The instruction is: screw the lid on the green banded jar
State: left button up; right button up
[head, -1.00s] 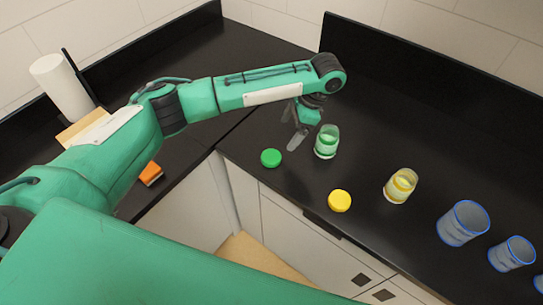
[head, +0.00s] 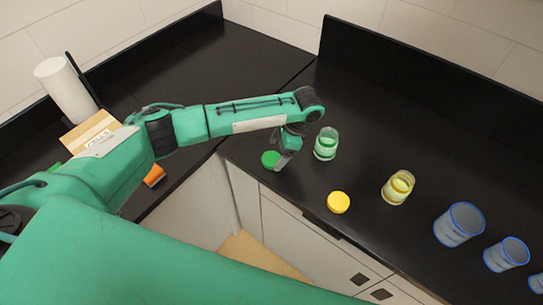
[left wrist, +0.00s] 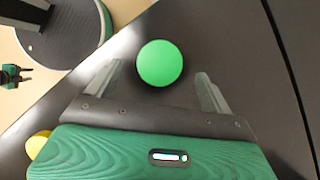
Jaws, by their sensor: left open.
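The green lid (head: 269,160) lies on the black counter near its front edge. The green banded jar (head: 326,143) stands upright and without a lid to the right of it. My left gripper (head: 280,164) is over the counter at the green lid and partly covers it in the head view. In the left wrist view the green lid (left wrist: 160,63) shows between and just beyond the two open fingers (left wrist: 159,88). The fingers do not hold it.
A yellow lid (head: 338,202) and a yellow banded jar (head: 398,187) are farther right. Blue-rimmed beakers (head: 459,225) stand beyond them. A paper roll (head: 66,90) and a cardboard box (head: 91,131) are at the left. The counter behind the green jar is clear.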

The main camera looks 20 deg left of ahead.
aim_at(271, 160)
pick_arm(q)
jog(key=shift+x, duration=1.3)
jog(key=shift+c, duration=0.2)
jog(key=c, duration=1)
